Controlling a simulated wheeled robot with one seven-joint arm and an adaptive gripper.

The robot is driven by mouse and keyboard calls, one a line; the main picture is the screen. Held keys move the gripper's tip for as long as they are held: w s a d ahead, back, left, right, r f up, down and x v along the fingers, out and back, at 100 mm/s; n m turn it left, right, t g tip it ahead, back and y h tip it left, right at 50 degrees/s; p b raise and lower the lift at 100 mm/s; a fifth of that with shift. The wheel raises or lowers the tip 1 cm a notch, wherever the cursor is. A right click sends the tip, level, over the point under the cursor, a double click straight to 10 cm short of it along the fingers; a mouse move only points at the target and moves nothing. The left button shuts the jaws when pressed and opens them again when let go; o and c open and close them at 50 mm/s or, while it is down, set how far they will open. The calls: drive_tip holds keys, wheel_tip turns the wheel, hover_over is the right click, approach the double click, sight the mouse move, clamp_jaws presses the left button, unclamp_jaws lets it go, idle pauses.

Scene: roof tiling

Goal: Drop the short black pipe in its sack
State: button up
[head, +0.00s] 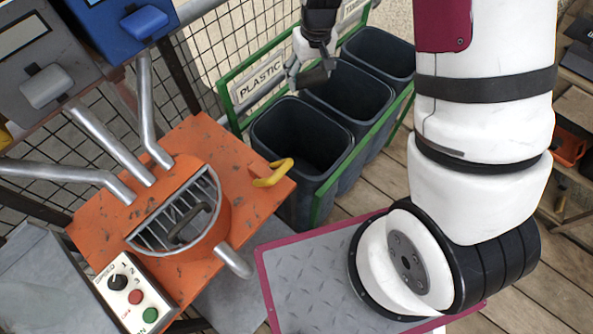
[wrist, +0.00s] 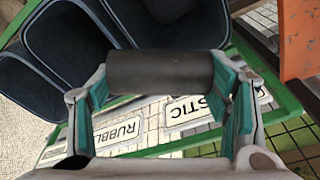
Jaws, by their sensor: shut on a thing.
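My gripper (head: 312,72) is shut on the short black pipe (wrist: 160,70), a dark cylinder held crosswise between both fingers in the wrist view. The pipe also shows in the head view (head: 315,77), dark and partly hidden by the gripper. It is near the back rims of the nearest and middle sacks; its exact height above them is hard to tell. The nearest dark sack (head: 268,133) stands by the PLASTIC sign (head: 258,80). The middle sack (head: 348,92) and far sack (head: 380,52) stand beyond it. A RUBBLE sign (wrist: 120,132) shows in the wrist view.
A green frame (head: 232,107) surrounds the sacks. An orange machine (head: 190,150) with a grate, a dark curved piece (head: 190,226) and a yellow curved piece (head: 273,172) stands at left. Wire mesh (head: 215,45) rises behind. A grey tread plate (head: 310,275) lies in front.

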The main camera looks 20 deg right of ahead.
sight(309, 86)
drive_tip(key=shift+f+b, duration=0.8)
drive_tip(key=shift+f, duration=1.2)
drive_tip(key=o, duration=1.1)
drive_tip(key=r, duration=0.4)
drive_tip(key=s+r, duration=0.1)
drive_tip(key=r, duration=0.3)
drive_tip(key=s+r, duration=0.1)
drive_tip(key=r, duration=0.3)
